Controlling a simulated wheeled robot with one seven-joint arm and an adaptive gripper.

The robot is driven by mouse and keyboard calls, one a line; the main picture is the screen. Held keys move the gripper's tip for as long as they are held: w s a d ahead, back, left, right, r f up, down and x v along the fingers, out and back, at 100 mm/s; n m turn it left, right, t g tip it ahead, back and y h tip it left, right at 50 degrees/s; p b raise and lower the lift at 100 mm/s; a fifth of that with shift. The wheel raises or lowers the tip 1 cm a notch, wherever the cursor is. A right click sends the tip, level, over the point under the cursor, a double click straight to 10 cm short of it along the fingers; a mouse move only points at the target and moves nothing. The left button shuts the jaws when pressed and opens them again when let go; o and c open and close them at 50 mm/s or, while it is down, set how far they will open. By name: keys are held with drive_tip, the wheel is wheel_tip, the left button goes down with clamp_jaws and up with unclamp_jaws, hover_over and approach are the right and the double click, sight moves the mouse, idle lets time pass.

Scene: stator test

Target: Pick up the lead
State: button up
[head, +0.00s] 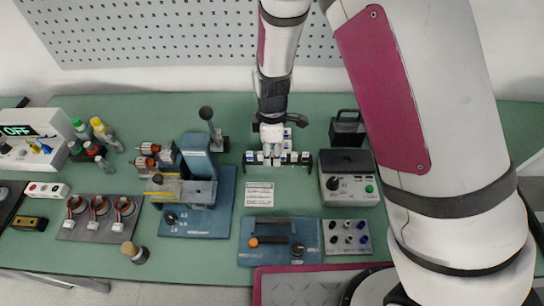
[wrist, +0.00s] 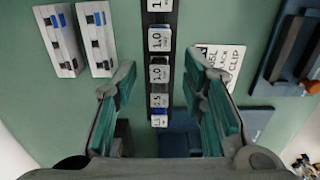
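My gripper (wrist: 165,90) is open, with its two green-padded fingers apart and nothing between them that it grips. It points down at a black rail (wrist: 152,82) that carries several white-and-blue blocks with printed numbers. The same rail (head: 278,161) shows in the head view just below my gripper (head: 272,147). The wrist view shows the rail running between the fingers, apart from them. I cannot tell which thing is the lead. Small red wires show on the round parts (head: 100,207) at the left.
Two grey strips (wrist: 60,42) lie beside the rail. A printed card (head: 259,195), a grey control box (head: 348,192) and a blue base with a black block (head: 281,238) lie nearby. A blue press-like fixture (head: 199,190) stands left. Bare green tabletop (head: 75,260) shows at the front left.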

sight(272, 155)
drive_tip(key=shift+f, duration=0.5)
clamp_jaws()
drive_tip(key=shift+r, duration=0.1)
wheel_tip(272, 155, up, 10)
drive_tip(key=shift+b, duration=0.4)
drive_tip(key=shift+s, duration=0.1)
